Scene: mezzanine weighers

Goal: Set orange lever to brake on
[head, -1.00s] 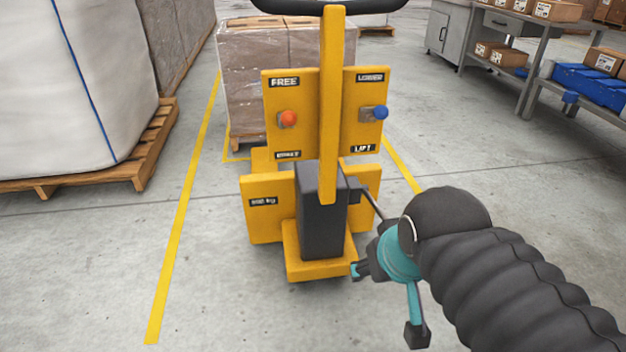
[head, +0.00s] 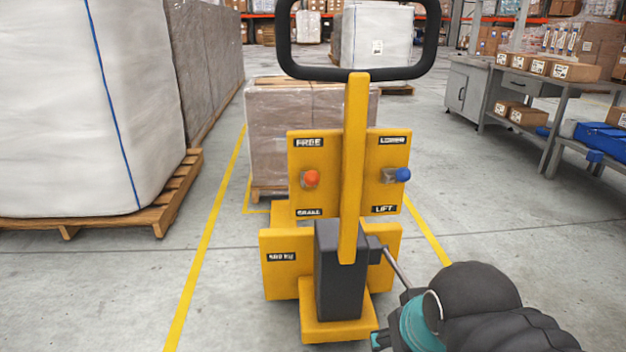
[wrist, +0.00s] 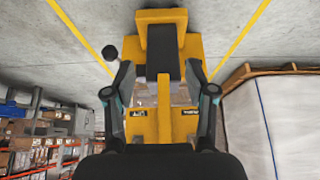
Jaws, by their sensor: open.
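The orange lever (head: 312,178) shows its round knob on the left half of a yellow panel (head: 345,200). The label above it reads FREE (head: 308,143) and the one below reads BRAKE (head: 308,212). The knob appears about midway between them, pointing out toward me. My gripper (head: 378,341) is at the bottom of the head view, low and to the right of the panel, apart from the lever and partly cut off. In the wrist view my gripper (wrist: 160,70) is open and empty, its fingers spread across the upside-down yellow machine. The orange knob cannot be made out there.
A blue-knobbed lever (head: 403,174) sits on the panel's right half between LOWER and LIFT. A yellow post with a black loop handle (head: 357,73) rises between the levers. A pallet with a white sack (head: 80,100) stands left, benches (head: 555,85) right.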

